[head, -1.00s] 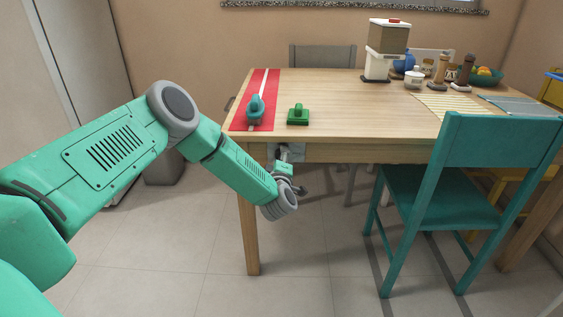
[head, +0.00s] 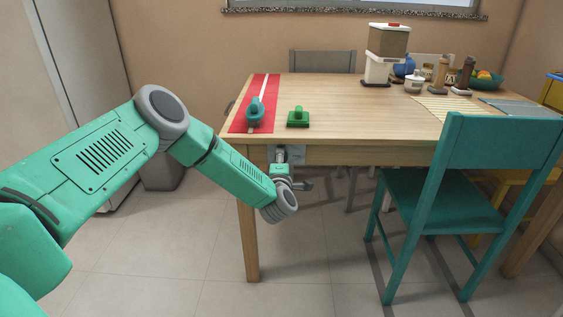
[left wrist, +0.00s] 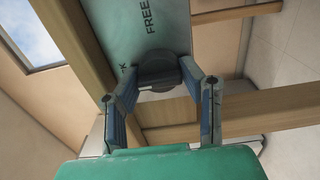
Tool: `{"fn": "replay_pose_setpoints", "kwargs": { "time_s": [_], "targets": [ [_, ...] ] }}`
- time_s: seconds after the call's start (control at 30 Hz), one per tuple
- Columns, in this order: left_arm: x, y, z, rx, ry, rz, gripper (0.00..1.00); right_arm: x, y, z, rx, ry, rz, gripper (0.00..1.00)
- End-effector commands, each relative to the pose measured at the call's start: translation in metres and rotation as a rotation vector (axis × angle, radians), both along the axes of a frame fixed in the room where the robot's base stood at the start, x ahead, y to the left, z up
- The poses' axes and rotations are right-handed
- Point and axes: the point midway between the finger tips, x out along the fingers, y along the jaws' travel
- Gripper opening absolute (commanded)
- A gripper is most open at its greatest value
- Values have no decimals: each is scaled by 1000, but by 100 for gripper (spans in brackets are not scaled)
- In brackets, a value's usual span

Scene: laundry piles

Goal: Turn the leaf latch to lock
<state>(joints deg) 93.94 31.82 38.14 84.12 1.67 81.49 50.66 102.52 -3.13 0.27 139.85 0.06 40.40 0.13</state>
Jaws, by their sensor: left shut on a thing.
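In the left wrist view the plate reads "FREE", with a partly hidden word ending in "K". In the head view the plate (head: 292,156) sits at the table's front edge, near the left corner, and the knob cannot be made out. My left gripper (left wrist: 161,68) has one finger on each side of the knob and is shut on it. In the head view the gripper (head: 286,172) is just below the tabletop. My right gripper is not in view.
On the wooden table (head: 350,115) lie a red strip (head: 268,92) with a teal iron-like object (head: 255,112) and a green handled block (head: 298,117). A teal chair (head: 440,205) stands at the right. Open floor lies in front of the table.

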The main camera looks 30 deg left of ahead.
Motion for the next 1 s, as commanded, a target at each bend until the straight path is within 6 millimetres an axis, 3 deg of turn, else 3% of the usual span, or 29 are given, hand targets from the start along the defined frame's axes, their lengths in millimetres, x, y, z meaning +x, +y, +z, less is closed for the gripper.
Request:
{"fn": "replay_pose_setpoints", "kwargs": {
  "time_s": [0.2,0.23,0.3,0.67,0.77,1.0],
  "targets": [
    [-1,5,0,2,-1,11,6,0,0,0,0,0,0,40],
    [-1,5,0,2,-1,11,38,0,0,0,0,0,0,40],
    [-1,5,0,2,-1,10,55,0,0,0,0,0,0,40],
    [-4,-1,-1,1,2,3,55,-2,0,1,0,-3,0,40],
    [-13,-7,-1,0,4,2,55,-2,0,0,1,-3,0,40],
    [-56,-31,-3,-2,5,2,55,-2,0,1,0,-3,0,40]
  ]
}}
